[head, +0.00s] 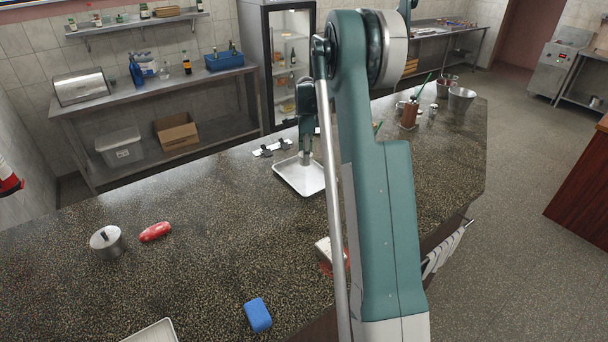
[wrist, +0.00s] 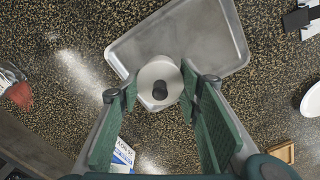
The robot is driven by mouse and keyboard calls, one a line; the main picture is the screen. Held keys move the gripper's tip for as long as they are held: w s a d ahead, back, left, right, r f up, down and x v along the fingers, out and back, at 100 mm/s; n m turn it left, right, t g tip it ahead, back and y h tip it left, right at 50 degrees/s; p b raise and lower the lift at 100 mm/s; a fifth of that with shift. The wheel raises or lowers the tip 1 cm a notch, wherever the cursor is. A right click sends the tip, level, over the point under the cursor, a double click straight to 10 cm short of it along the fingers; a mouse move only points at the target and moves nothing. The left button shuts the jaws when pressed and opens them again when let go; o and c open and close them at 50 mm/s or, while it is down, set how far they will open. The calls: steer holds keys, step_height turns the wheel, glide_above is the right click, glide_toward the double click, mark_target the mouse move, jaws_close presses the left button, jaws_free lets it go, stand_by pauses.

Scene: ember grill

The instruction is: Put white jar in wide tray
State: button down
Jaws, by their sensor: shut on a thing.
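The white jar (wrist: 150,73), round with a dark knob on its lid, sits between the finger pads of my gripper (wrist: 160,92) in the wrist view. My gripper is shut on it. A shallow metal tray (wrist: 215,32) lies behind the jar there, and the jar overlaps its near edge. In the head view my gripper (head: 305,140) points down over the back part of this tray (head: 300,184); the jar is mostly hidden there. I cannot tell whether the jar touches the tray. Another pale tray (head: 155,333) is cut off at the bottom edge.
A lidded metal pot (head: 106,243), a red object (head: 155,232) and a blue block (head: 257,314) stand on the dark speckled counter (head: 200,260). A black-and-silver item (head: 272,148) lies just behind the tray. A utensil holder (head: 408,115) and metal bucket (head: 460,99) stand far right.

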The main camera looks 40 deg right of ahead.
steer(key=shift+s+d, duration=0.3)
steer(key=shift+d, duration=0.65)
glide_above(310, 181)
steer(key=shift+w+d+f, duration=0.1)
steer(key=shift+w+f, duration=0.05)
steer(key=shift+f, duration=2.95)
steer(key=shift+f, duration=0.1)
steer(key=shift+f+p, duration=0.35)
steer(key=shift+f, duration=1.45)
steer(key=shift+f, duration=0.15)
steer(key=c, duration=1.7)
jaws_free()
steer(key=shift+o, duration=0.3)
